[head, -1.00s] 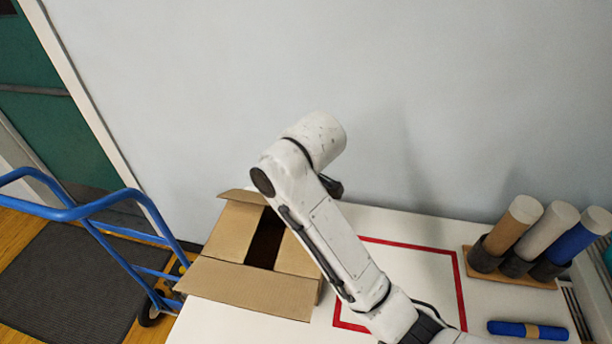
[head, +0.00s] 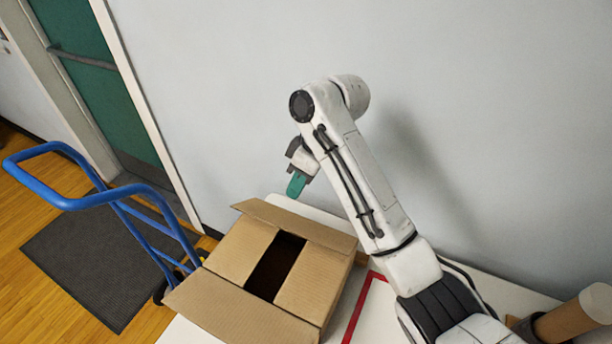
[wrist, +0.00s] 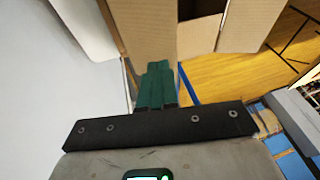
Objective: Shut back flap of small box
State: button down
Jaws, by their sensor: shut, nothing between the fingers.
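The small cardboard box (head: 336,291) stands on the white table in the head view. Its two side flaps lie folded inward, with a dark gap between them. Its back flap (head: 294,222) is open and leans outward along the far edge. Its front flap (head: 238,308) is open toward me. My gripper (head: 296,185), with green fingers, is shut and empty, just behind and above the back flap. In the wrist view, the shut green fingers (wrist: 156,86) point at brown cardboard of the box (wrist: 143,28). I cannot tell whether they touch it.
A blue hand truck (head: 85,200) stands left of the table by a dark mat (head: 95,262). The wall is close behind the table. A red line (head: 362,305) marks the table right of the box. A brown roll (head: 575,315) is at the lower right.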

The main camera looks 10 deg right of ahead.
aim_at(281, 225)
jog(key=a+f, duration=0.1)
jog(key=f, duration=0.1)
jog(key=s+f+p, duration=0.1)
jog(key=f, duration=0.1)
jog(key=s+a+f, duration=0.1)
jog(key=f, duration=0.1)
jog(key=shift+s+a+f+p, duration=0.1)
jog(key=shift+a+f+p, duration=0.1)
jog(key=shift+a+p, duration=0.15)
